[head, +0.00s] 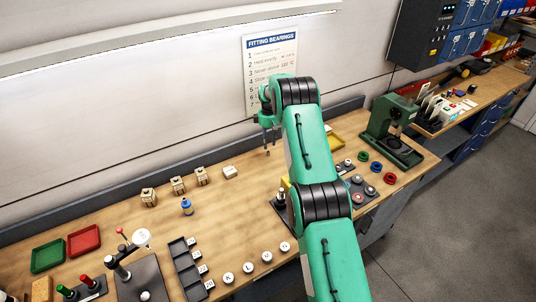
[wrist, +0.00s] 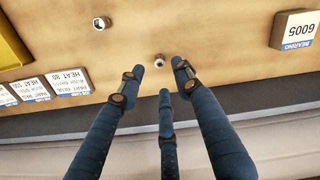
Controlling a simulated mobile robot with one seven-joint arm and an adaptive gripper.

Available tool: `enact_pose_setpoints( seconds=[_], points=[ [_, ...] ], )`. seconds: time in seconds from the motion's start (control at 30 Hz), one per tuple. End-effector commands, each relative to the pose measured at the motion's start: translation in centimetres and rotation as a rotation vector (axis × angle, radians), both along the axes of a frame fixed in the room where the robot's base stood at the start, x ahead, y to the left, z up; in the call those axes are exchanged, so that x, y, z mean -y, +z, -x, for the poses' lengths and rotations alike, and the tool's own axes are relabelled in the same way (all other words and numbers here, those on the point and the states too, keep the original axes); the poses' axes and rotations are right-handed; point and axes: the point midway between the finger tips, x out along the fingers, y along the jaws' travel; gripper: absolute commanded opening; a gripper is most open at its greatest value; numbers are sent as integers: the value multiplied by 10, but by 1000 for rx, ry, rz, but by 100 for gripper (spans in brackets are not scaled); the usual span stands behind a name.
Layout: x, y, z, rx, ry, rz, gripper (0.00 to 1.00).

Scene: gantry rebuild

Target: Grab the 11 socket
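Two small metal sockets stand on the wooden bench in the wrist view. One socket (wrist: 162,61) is just beyond and between my fingertips, and the other socket (wrist: 99,23) is farther up and left. No size number is readable on either, so I cannot tell which is the 11. My gripper (wrist: 158,74) has blue fingers spread apart with nothing between them. In the head view my gripper (head: 267,151) points down over the back of the bench, near the wall. The sockets are too small or hidden to make out there.
A box marked 6005 bearing (wrist: 293,31) lies right in the wrist view. In the head view, a green press (head: 392,130) stands right of my arm. Bare bench surrounds the nearer socket.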

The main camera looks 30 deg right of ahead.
Motion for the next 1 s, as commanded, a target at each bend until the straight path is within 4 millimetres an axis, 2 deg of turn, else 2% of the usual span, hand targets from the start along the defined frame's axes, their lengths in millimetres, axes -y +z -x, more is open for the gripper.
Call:
enact_pose_setpoints(
  seconds=[0.13,0.67,1.0],
  points=[
    [0,-10,0,0,0,0,34],
    [0,-14,0,0,0,0,34],
    [1,-41,-1,0,0,0,34]
  ],
)
